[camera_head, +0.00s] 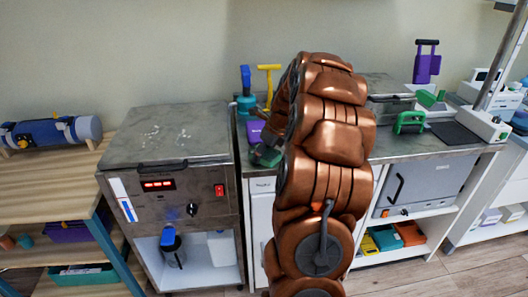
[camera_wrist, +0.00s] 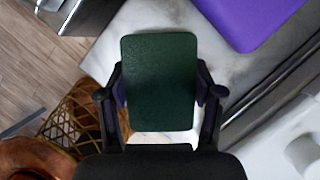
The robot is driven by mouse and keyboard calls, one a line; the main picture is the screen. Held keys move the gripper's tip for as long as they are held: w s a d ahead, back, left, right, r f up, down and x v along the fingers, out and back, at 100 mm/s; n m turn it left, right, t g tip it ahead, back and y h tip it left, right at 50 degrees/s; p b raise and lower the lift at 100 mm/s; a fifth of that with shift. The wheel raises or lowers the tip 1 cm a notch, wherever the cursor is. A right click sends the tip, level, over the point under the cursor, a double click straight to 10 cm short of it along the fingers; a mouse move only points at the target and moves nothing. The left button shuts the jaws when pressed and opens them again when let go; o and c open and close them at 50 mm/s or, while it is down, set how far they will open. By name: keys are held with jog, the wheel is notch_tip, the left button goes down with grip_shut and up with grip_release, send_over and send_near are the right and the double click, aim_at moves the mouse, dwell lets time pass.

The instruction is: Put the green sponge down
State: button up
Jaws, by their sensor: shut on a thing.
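The green sponge (camera_wrist: 160,70) is a dark green block with rounded corners, in the middle of the wrist view. My gripper (camera_wrist: 160,92) is shut on it, with one black finger against each side. In the head view the sponge (camera_head: 266,156) shows at the counter's front edge, left of my copper arm. Behind it is a pale grey, marbled counter top (camera_wrist: 125,30). I cannot tell whether the sponge touches the counter. My arm hides most of the gripper in the head view.
A flat purple thing (camera_wrist: 250,18) lies close to the sponge on the counter. Blue (camera_head: 245,82) and yellow (camera_head: 269,75) upright items stand behind. A metal heater unit (camera_head: 165,135) stands left. A green-handled item (camera_head: 410,122) sits on the counter to the right.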

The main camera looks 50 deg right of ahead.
jog(key=o, duration=1.1)
